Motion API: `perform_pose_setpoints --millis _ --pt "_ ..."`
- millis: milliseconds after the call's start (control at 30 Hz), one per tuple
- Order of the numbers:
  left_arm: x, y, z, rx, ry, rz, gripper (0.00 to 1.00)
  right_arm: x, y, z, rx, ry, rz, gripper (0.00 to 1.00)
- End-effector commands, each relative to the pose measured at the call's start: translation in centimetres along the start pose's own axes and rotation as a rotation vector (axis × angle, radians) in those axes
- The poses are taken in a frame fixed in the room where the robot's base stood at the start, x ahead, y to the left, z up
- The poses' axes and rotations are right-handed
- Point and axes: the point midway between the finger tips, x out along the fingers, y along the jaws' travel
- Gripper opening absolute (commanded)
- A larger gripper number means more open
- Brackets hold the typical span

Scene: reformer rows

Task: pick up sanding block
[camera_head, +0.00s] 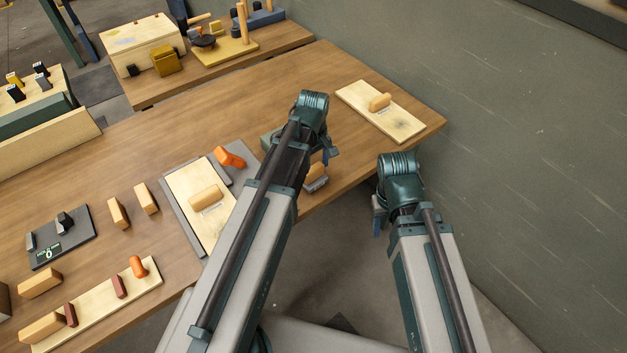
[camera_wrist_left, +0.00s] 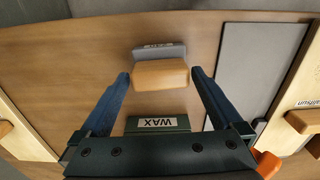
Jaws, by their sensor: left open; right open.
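A sanding block (camera_wrist_left: 160,74) with a tan wooden body and a grey, lettered side lies on the wooden table, between the fingertips of my left gripper (camera_wrist_left: 160,79) in the left wrist view. The gripper is open, a finger on either side with gaps. In the head view the block (camera_head: 316,180) is near the table's front edge, partly hidden by my left gripper (camera_head: 326,154). My right gripper (camera_head: 378,216) is open and empty, off the table's front edge; its fingers are mostly hidden.
A dark green WAX box (camera_wrist_left: 157,124) stands close to the block. A grey mat (camera_wrist_left: 262,65) lies to its right. Similar blocks rest on a board (camera_head: 220,228) and another board (camera_head: 408,128). An orange object (camera_head: 229,157) is nearby. A wall (camera_head: 530,150) stands right.

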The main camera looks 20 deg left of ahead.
Motion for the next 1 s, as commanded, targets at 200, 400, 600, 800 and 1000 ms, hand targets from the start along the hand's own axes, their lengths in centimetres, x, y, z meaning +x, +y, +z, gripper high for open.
perform_pose_setpoints --millis 200,400,600,800,1000 --pt "3.1 0.0 0.2 0.0 0.0 0.0 1.0 3.1 -0.3 -0.2 0.0 0.0 0.0 0.5" --pt "3.1 0.0 0.1 0.0 0.0 0.0 1.0 3.0 -0.3 -0.2 0.0 0.0 0.0 0.5" --pt "3.0 0.0 0.1 -0.001 0.0 0.0 0.82 3.0 -0.3 -0.2 0.0 0.0 0.0 0.5" --pt "3.0 0.0 0.1 -0.001 0.0 0.0 0.46 3.0 -0.3 -0.2 0.0 0.0 0.0 0.5" --pt "3.0 0.0 0.1 -0.001 0.0 0.0 0.32 3.0 -0.3 -0.2 0.0 0.0 0.0 0.5"
